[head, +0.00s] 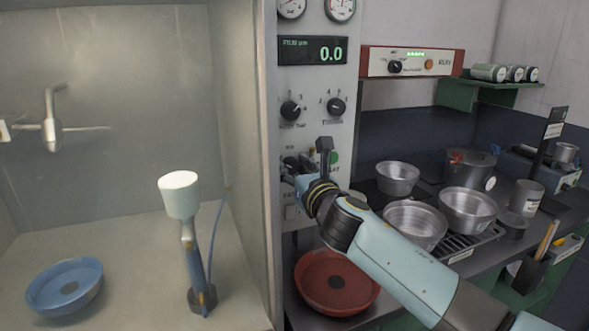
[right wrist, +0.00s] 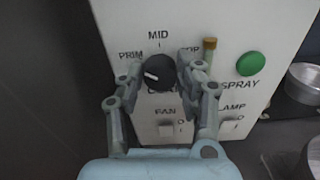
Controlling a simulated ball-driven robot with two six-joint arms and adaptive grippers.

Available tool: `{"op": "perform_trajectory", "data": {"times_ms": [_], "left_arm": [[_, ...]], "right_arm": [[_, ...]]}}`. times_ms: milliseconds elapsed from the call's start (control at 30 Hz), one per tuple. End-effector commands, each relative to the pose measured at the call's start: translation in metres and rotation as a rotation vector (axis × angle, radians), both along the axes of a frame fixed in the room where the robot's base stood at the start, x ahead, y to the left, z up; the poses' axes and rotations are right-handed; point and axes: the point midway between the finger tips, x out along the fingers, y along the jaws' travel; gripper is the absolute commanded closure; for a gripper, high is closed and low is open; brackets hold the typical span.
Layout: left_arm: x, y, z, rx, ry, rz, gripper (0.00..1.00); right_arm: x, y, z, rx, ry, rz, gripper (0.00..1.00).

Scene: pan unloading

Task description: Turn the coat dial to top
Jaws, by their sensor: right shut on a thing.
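The coat dial (right wrist: 154,78) is a round black knob with a white pointer line on the light control panel, in the right wrist view. PRIM is printed at its upper left, MID above it and TOP at its upper right. The pointer line slants toward the PRIM side. My right gripper (right wrist: 160,69) is shut on the dial, one finger on each side; the left finger partly covers its edge and the right finger lies close to the TOP label. In the head view my right gripper (head: 304,166) hides most of the dial. My left gripper is out of view.
A green SPRAY button (right wrist: 250,63) sits right of the dial, with FAN and LAMP switches below. Two more black knobs (head: 291,110) (head: 336,106) are higher on the panel. A red pan (head: 337,283) lies below; metal pans (head: 467,209) stand right. A spray booth is left.

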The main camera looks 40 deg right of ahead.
Motion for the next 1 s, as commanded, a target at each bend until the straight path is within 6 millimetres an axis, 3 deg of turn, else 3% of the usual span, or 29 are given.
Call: {"op": "perform_trajectory", "data": {"times_ms": [267, 1000], "left_arm": [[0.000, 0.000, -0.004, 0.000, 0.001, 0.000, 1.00], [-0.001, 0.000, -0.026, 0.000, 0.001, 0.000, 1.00]], "right_arm": [[0.000, -0.001, -0.001, 0.172, -0.041, 0.000, 0.97], [-0.001, -0.003, -0.003, 0.854, -0.205, 0.000, 0.97]]}}
